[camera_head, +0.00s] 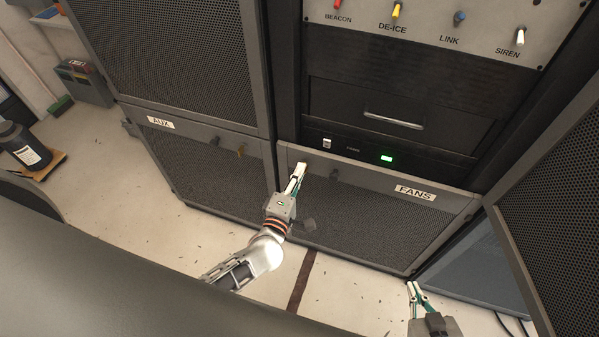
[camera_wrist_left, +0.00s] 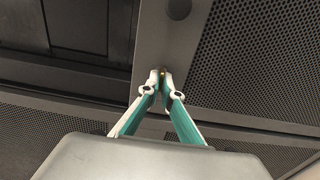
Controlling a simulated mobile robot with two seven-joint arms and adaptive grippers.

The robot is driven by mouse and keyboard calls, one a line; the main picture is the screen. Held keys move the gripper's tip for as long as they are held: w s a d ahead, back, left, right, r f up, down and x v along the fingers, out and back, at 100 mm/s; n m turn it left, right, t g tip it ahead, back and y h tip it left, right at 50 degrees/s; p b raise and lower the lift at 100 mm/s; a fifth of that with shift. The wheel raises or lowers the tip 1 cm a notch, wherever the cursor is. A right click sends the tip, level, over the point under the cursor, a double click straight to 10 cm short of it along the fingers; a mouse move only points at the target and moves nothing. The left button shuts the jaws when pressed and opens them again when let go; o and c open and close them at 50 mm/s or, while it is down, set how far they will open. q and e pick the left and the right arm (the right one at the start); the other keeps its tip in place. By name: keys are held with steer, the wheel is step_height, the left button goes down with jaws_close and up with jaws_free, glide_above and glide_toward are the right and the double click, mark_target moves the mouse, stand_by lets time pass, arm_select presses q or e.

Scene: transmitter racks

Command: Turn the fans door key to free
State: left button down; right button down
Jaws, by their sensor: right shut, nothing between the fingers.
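The fans door (camera_head: 385,215) is a grey-framed mesh panel labelled FANS, low on the rack, and looks closed. Its brass key is mostly hidden by my left gripper (camera_head: 301,166) at the door's upper left corner. In the left wrist view, a small gold bit of the fans door key (camera_wrist_left: 162,73) shows between the nearly meeting fingertips of my left gripper (camera_wrist_left: 161,80), which is shut on it. The key's turn angle cannot be told. A dark round knob (camera_wrist_left: 179,8) sits on the frame beside it. My right gripper (camera_head: 414,290) is shut and empty, low at the right.
The AUX door (camera_head: 205,175) with its own brass key (camera_head: 241,150) is to the left. Above are a drawer handle (camera_head: 393,120) and coloured toggles. An open mesh door (camera_head: 560,220) stands at the right, near my right gripper. Floor in front is mostly clear.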

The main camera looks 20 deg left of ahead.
stand_by(0.4)
arm_select(q)
steer(key=c, duration=2.3)
jaws_free()
steer(key=s, duration=1.2)
steer(key=shift+a, duration=0.25)
